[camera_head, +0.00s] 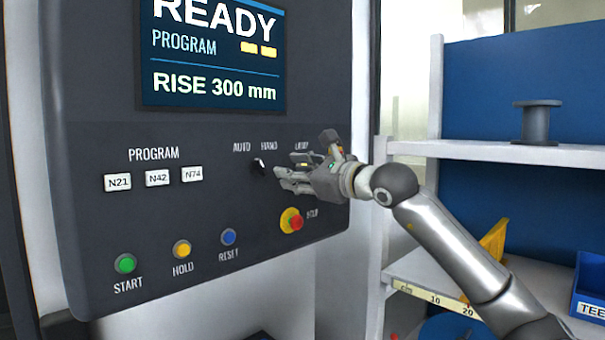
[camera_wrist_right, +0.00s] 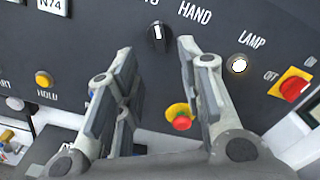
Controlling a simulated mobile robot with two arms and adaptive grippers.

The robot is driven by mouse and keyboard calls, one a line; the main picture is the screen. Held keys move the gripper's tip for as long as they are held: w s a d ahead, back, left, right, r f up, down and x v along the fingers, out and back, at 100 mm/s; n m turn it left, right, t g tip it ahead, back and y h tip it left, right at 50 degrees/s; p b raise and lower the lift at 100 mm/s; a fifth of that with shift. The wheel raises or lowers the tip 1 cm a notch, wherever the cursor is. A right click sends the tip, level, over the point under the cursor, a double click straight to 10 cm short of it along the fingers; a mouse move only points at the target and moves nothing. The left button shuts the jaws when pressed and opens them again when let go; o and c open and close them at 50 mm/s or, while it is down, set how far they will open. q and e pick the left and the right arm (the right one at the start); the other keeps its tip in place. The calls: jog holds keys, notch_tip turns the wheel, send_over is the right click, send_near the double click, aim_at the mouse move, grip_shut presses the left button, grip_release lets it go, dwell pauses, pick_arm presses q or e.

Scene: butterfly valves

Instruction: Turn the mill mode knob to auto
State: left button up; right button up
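The mill mode knob (camera_head: 260,167) is a small black knob with a white mark, on the dark panel below the AUTO and HAND labels. In the right wrist view the knob (camera_wrist_right: 157,38) shows just beyond the fingertips, its white mark pointing roughly up the picture. Whether the mark is at AUTO or HAND is hard to tell. My right gripper (camera_head: 279,178) is close to the knob, on its right side. In the right wrist view my right gripper (camera_wrist_right: 156,52) is open, with its fingers apart and nothing between them. My left gripper is not in view.
The red stop button (camera_head: 295,223) in its yellow collar sits below my right gripper. A lit lamp (camera_wrist_right: 238,64) and a red rotary switch (camera_wrist_right: 292,89) are to the right. START (camera_head: 125,264), HOLD (camera_head: 182,249) and RESET (camera_head: 228,237) buttons line the lower panel.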

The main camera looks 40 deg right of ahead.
jog(key=shift+s, duration=1.05)
